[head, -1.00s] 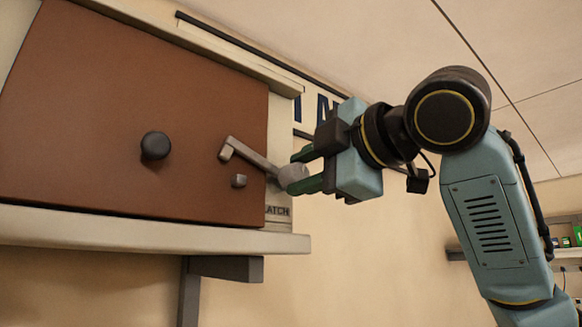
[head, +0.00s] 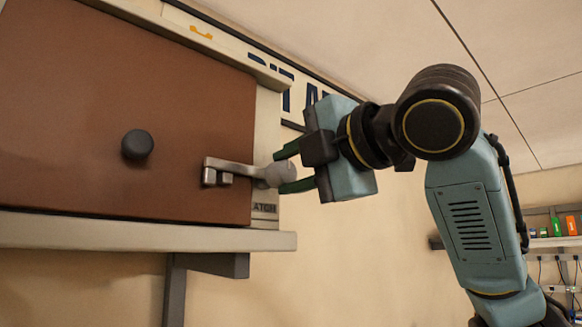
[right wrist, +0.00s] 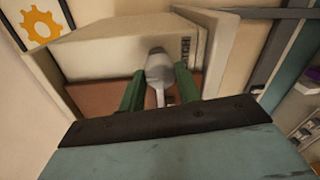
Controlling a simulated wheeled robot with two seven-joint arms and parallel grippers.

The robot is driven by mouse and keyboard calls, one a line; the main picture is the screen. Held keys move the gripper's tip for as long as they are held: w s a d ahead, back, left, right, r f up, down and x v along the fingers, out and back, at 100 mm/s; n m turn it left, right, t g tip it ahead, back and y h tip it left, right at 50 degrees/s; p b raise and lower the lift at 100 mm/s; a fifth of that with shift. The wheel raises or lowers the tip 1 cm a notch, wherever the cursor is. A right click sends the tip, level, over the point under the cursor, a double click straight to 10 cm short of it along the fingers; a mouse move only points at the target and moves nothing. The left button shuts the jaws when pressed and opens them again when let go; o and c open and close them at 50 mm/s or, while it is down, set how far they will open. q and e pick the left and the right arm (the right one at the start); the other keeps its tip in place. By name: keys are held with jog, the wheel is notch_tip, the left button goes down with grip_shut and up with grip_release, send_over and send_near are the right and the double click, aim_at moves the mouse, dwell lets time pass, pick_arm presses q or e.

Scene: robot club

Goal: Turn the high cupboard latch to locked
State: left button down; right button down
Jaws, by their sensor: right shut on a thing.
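The high cupboard has a brown door (head: 80,110) with a dark round knob (head: 137,145). A grey metal latch (head: 235,166) lies roughly level across the door's right edge, its hooked end at the small metal catch (head: 226,179) on the door. Whether the hook is fully seated on the catch I cannot tell. My right gripper (head: 286,173) is shut on the round knob end of the latch, its green fingers on either side. The right wrist view also shows the latch knob (right wrist: 159,68) between the fingers. My left gripper is not in view.
A pale ledge (head: 130,232) runs under the door, with a dark bracket (head: 175,285) below it. A label plate (head: 264,210) is on the frame below the latch. Shelves with small coloured items (head: 557,226) stand far right.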

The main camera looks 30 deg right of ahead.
jog(key=c, duration=1)
grip_release()
jog(key=f+b+v, duration=0.1)
jog(key=b+v, duration=0.2)
jog(key=v, duration=1)
jog(key=shift+s+r, duration=0.15)
jog(key=shift+r, duration=0.35)
jog(key=shift+d, duration=0.1)
